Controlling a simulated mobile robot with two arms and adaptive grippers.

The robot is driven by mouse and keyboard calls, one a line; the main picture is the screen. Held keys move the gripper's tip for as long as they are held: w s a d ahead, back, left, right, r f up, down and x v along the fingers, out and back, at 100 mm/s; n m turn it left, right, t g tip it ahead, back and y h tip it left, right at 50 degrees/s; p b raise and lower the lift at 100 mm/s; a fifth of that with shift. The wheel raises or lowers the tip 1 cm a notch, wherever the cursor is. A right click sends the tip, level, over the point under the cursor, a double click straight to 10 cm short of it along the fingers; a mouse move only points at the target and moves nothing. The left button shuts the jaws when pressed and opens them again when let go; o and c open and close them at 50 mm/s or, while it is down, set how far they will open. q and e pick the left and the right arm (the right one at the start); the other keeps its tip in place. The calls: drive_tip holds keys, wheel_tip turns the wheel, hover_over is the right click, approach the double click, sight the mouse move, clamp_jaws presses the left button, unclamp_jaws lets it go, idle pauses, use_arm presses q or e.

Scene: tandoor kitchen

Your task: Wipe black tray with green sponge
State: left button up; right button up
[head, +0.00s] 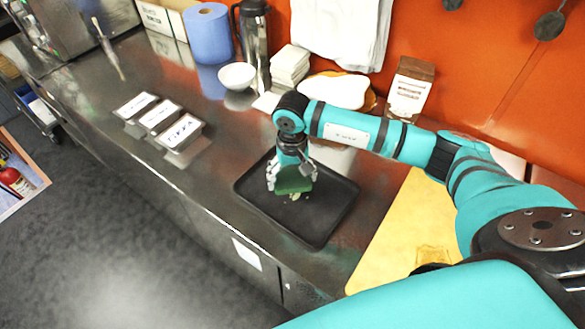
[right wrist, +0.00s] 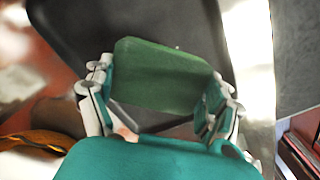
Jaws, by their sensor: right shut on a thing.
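The black tray (head: 325,207) lies on the steel counter in the middle of the head view. My right gripper (head: 291,180) is over the tray's left-middle part and is shut on the green sponge (head: 295,184). The sponge is low over the tray; I cannot tell for sure whether it touches it. Small pale crumbs (head: 295,197) lie on the tray just in front of the sponge. In the right wrist view the green sponge (right wrist: 160,78) sits between both fingers, with the dark tray (right wrist: 80,25) beyond it. My left gripper is not in view.
A yellow board (head: 393,232) lies right of the tray. Several labelled containers (head: 160,116) stand left. Behind are a white bowl (head: 237,76), a blue paper roll (head: 208,34), a flask (head: 253,40) and a brown bag (head: 408,90). The counter between containers and tray is clear.

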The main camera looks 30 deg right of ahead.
drive_tip(key=shift+r, duration=0.6)
drive_tip(key=shift+r+p, duration=0.3)
drive_tip(key=shift+r, duration=0.15)
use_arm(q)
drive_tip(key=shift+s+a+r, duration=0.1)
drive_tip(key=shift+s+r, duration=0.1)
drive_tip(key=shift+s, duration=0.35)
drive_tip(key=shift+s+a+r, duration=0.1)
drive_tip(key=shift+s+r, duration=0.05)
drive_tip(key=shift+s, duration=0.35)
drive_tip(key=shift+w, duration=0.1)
